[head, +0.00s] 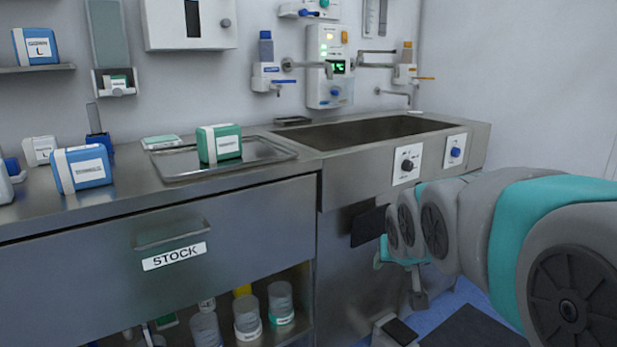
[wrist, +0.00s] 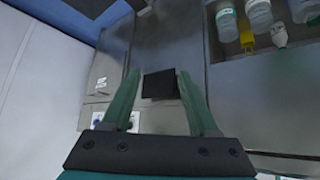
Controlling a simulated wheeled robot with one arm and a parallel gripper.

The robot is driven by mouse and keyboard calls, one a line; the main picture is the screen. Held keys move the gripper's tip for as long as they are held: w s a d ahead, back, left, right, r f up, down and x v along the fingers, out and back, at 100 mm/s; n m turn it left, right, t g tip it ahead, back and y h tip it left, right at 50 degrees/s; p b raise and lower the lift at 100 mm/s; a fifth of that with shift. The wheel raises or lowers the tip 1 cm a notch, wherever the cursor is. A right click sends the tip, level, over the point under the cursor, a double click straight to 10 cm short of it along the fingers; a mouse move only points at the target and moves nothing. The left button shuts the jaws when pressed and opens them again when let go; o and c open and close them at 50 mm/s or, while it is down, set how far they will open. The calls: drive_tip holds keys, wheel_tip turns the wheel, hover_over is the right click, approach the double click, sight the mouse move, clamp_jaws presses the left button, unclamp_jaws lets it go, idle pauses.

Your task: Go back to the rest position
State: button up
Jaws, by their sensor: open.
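My gripper (wrist: 160,108) shows in the wrist view with its two green fingers spread apart and nothing between them. Behind the fingers is the steel cabinet front below the sink, with a black square panel (wrist: 160,84) on it. In the head view my arm reaches in from the right, in front of the cabinet. The end of the arm hangs low near the cabinet front, and the fingers are not clearly visible there.
The steel counter (head: 130,200) holds a tray (head: 270,153) with a green box (head: 219,144), and a blue box (head: 82,168) left of it. The sink (head: 360,132) is at the right. Bottles (head: 247,317) stand on the shelf under the STOCK drawer (head: 165,235). Blue floor (head: 455,298) shows below my arm.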

drive_tip(key=s+f+g, duration=0.3)
drive_tip(key=s+f, duration=0.1)
drive_tip(key=s, duration=0.6)
drive_tip(key=s+f+g, duration=0.3)
drive_tip(key=s+f, duration=0.2)
drive_tip(key=s, duration=0.6)
drive_tip(key=s+a+f+n+g, duration=0.1)
drive_tip(key=s+f+g, duration=0.3)
drive_tip(key=s, duration=0.7)
drive_tip(key=shift+f+y, duration=0.4)
drive_tip(key=shift+f, duration=0.35)
drive_tip(key=shift+a, duration=0.1)
